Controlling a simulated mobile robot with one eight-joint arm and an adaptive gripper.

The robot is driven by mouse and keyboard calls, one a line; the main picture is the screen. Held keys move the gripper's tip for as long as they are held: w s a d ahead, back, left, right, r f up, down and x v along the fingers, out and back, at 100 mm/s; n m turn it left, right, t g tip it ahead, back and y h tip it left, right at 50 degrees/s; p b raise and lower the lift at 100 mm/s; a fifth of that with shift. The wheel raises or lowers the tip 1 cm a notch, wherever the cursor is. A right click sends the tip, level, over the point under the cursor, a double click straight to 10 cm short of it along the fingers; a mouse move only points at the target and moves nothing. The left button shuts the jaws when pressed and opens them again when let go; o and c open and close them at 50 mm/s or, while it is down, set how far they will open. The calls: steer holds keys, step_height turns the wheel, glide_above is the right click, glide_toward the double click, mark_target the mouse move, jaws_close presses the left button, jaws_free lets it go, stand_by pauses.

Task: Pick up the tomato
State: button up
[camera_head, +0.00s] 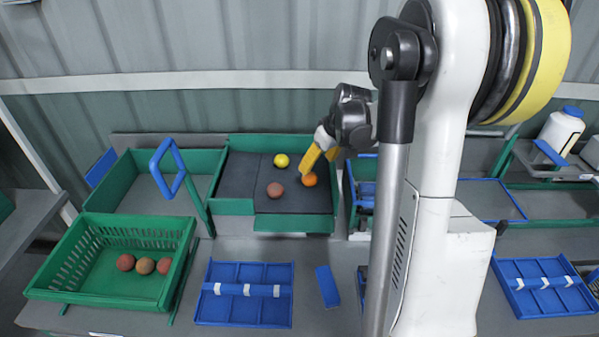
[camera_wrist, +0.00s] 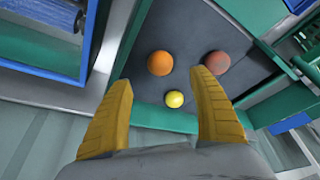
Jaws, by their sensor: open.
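Three tomatoes lie apart on the dark floor of a green-walled bin (camera_head: 232,207) in the head view. One is yellow (camera_head: 281,160), one orange (camera_head: 309,179) and one dull red (camera_head: 275,190). My gripper (camera_head: 318,158) has yellow fingers and hangs over the bin's right side, close to the orange tomato. In the wrist view, my gripper (camera_wrist: 163,95) is open and empty. The red tomato (camera_wrist: 216,62) shows near the right fingertip. Which tomato is meant cannot be told.
A green crate (camera_head: 60,290) at front left holds three reddish tomatoes (camera_head: 145,266). A blue divided tray (camera_head: 243,318) lies on the grey bench. A blue upright frame (camera_head: 166,168) stands left of the bin. The bin's walls surround the three tomatoes.

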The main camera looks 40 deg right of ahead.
mark_target(311, 175)
steer(key=b+x, duration=0.2)
steer(key=x, duration=0.7)
steer(key=shift+w+f, duration=0.1)
steer(key=shift+f, duration=0.2)
steer(key=c, duration=1)
